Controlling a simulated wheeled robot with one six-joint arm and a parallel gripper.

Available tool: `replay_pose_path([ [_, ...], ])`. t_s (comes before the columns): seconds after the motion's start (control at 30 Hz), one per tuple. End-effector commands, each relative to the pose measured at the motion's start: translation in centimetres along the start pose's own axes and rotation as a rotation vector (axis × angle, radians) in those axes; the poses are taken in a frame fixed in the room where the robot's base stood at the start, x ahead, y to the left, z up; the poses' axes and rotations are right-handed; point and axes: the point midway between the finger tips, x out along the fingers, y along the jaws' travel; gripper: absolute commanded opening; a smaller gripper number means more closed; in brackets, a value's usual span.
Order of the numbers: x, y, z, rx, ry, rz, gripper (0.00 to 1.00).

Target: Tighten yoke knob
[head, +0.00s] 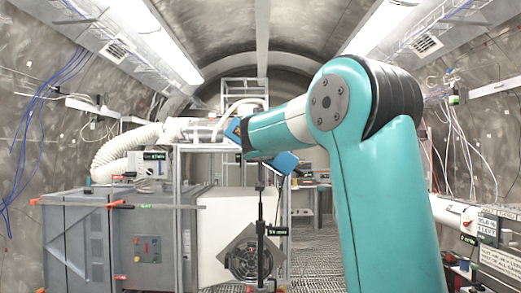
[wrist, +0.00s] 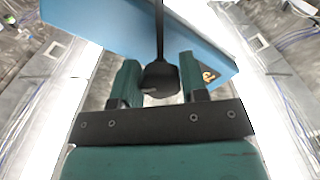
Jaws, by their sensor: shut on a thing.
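The yoke knob (wrist: 160,78) is a dark, blocky piece on a thin black stem in the wrist view. My gripper (wrist: 159,72) has its two green fingers on either side of the knob and is shut on it. A blue plate (wrist: 100,28) lies behind the stem and crosses the top of the wrist view. In the head view my teal arm reaches to the middle, and blue parts (head: 285,163) show beside its wrist. The knob and my fingertips cannot be made out there.
A black upright post (head: 261,225) stands below my wrist, in front of a white box with a fan (head: 247,256). Grey cabinets (head: 75,235) and a ribbed white hose (head: 110,155) are at left. A labelled panel (head: 490,240) is at right. Grated floor shows in the middle.

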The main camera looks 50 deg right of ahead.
Motion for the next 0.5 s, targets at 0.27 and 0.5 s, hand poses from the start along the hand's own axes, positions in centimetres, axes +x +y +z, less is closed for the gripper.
replay_pose_path([
  [0.27, -0.02, -0.11, 0.36, 0.081, 0.002, -0.001, 0.17],
  [0.5, -0.02, -0.19, 0.63, 0.259, 0.003, -0.001, 0.17],
])
